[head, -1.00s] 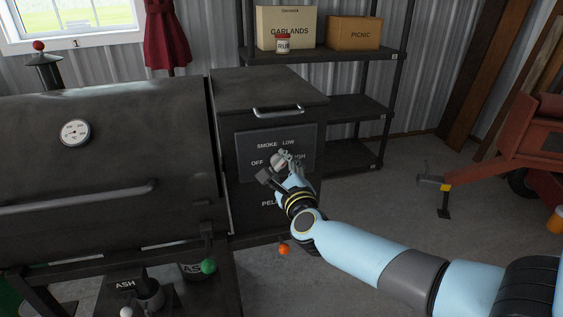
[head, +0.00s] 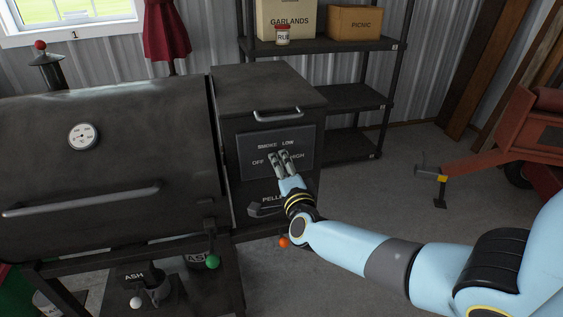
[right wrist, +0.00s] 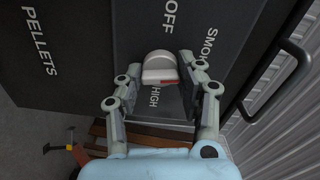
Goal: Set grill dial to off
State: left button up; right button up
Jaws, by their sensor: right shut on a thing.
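The grill dial (right wrist: 160,68) is a pale grey knob with a red mark on the lower right of its face in the right wrist view. It sits on the grill's dark control panel (head: 245,143), with OFF, SMOKE, LOW and HIGH printed around it. The red mark is on the side away from OFF; I cannot tell which label it points at. My right gripper (head: 279,156) is shut on the dial, one finger on each side. In the head view the fingers hide the dial. My left gripper is out of view.
A bar handle (head: 278,115) stands out above the panel. The grill lid (head: 100,165) is at the left. A shelf (head: 350,98) with boxes stands behind. A red machine (head: 525,140) is at the right, with open floor before it.

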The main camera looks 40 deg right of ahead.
jog(key=shift+n+p, duration=2.45)
jog(key=shift+n, duration=5.35)
jog(key=o, duration=1.2)
jog(key=v, duration=1.2)
